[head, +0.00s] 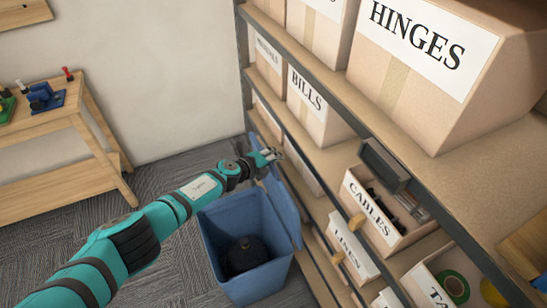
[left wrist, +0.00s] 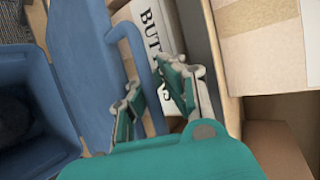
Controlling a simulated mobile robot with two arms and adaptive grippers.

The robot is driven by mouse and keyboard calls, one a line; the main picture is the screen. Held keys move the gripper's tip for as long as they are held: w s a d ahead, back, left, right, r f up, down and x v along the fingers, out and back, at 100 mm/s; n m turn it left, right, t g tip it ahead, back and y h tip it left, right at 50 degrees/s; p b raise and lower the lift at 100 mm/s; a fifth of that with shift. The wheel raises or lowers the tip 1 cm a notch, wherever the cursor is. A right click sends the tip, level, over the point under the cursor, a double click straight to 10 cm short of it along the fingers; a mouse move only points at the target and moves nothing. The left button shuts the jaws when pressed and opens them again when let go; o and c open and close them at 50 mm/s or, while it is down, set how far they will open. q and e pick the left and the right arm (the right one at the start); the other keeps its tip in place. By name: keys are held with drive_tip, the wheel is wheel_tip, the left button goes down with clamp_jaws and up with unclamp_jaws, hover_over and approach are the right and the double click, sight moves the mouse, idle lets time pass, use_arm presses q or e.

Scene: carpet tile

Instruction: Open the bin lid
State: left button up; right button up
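The blue bin (head: 222,228) stands on the carpet beside the shelving, with a dark round thing inside. Its blue lid (head: 283,208) is swung up and back toward the shelf, so the bin's mouth is uncovered. In the left wrist view the lid (left wrist: 85,75) stands beside the bin (left wrist: 42,85), with a blue bar handle (left wrist: 134,42) along its edge. My left gripper (head: 270,156) is at the lid's upper edge. In the left wrist view its fingers (left wrist: 156,85) are apart, with the handle passing between them; firm contact is not clear. My right gripper is out of view.
Shelving (head: 325,108) with labelled boxes rises close to the gripper and lid. A cables box (head: 372,215) sits on a lower shelf. A wooden workbench (head: 70,120) stands at the left. Carpet (head: 165,275) left of the bin is clear.

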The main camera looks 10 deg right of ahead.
use_arm(q)
drive_tip(key=o, duration=0.4)
drive_tip(key=shift+r, duration=0.35)
drive_tip(key=shift+o, duration=1)
drive_tip(key=shift+f, duration=0.1)
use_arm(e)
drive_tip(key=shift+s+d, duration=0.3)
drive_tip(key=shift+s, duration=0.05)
use_arm(q)
drive_tip(key=shift+a, duration=0.15)
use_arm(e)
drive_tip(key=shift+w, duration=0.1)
use_arm(q)
drive_tip(key=shift+s+a+r, duration=0.25)
drive_tip(key=shift+a+r, duration=0.1)
drive_tip(key=v, duration=1.1)
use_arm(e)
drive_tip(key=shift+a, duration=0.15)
use_arm(q)
drive_tip(key=shift+s+d+f, duration=0.1)
drive_tip(key=shift+d+f, duration=0.05)
drive_tip(key=shift+f, duration=0.1)
